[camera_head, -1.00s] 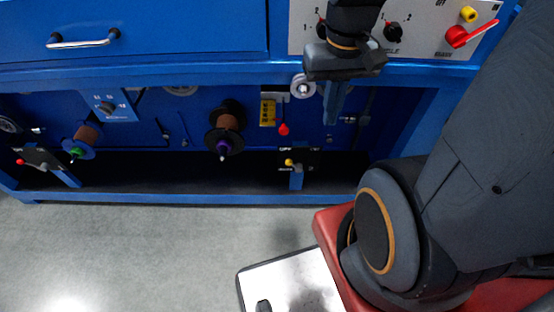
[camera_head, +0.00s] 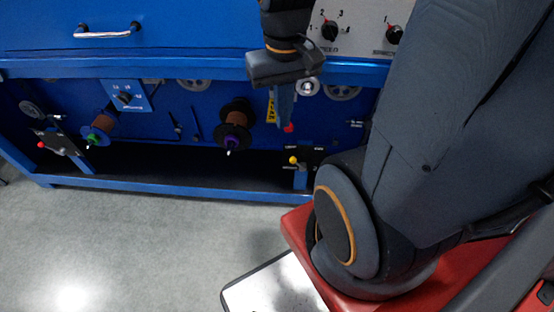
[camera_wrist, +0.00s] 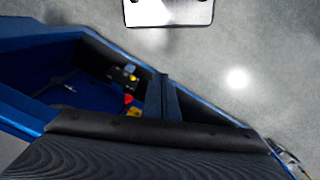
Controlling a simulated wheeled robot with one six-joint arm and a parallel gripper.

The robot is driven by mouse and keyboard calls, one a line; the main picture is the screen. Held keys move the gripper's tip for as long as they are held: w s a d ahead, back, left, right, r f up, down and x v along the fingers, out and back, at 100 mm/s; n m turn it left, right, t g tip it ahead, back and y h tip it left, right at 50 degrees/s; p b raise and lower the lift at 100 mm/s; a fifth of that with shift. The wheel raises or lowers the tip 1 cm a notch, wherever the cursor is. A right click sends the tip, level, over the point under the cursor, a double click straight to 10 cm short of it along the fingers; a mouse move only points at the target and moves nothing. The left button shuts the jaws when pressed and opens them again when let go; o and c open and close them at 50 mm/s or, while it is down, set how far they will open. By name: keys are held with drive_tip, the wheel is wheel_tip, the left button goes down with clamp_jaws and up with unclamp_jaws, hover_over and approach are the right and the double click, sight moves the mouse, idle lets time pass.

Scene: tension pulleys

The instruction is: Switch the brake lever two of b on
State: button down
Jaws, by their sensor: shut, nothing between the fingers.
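My gripper (camera_head: 283,118) is shut and empty, pointing down in front of the blue machine's lower bay. Its fingers (camera_wrist: 161,98) also show in the wrist view. In the head view a red-knobbed lever (camera_head: 288,128) is just beside the fingertips, partly hidden by them; I cannot tell whether they touch. A yellow-knobbed lever (camera_head: 293,160) sits lower, by a black plate on a blue bracket. A red-knobbed lever (camera_head: 41,145) is at the far left, by a similar plate. Lever labels are too small to read, so I cannot tell which is brake lever two of b.
Two spools, one with a purple hub (camera_head: 232,143) and one with a green hub (camera_head: 94,138), stick out of the bay. A blue ledge (camera_head: 180,68) and a drawer handle (camera_head: 108,30) are above. The grey floor (camera_head: 130,240) in front is open.

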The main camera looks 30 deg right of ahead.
drive_tip(key=shift+f, duration=0.1)
drive_tip(key=w+f+n+g+h+b, duration=0.1)
drive_tip(key=w+f+n+h+b, duration=0.1)
drive_tip(key=w+f+n+b, duration=0.2)
drive_tip(key=w+d+f+n+g+h+b, duration=0.1)
drive_tip(key=w+f+n+b, duration=0.3)
drive_tip(key=w+f, duration=0.5)
drive_tip(key=w+f+n+g+h+b, duration=0.1)
drive_tip(key=w+f+n+b, duration=0.4)
drive_tip(key=f, duration=1.4)
drive_tip(key=w+n+h, duration=0.1)
drive_tip(key=w+n, duration=0.1)
drive_tip(key=shift+w+d+f+n+h, duration=0.25)
drive_tip(key=shift+w+d+n+h, duration=0.05)
drive_tip(key=shift+d+h, duration=0.1)
drive_tip(key=b, duration=0.2)
approach(297, 163)
drive_tip(key=shift+f, duration=2.4)
drive_tip(key=shift+w+a, duration=0.1)
drive_tip(key=shift+a, duration=0.2)
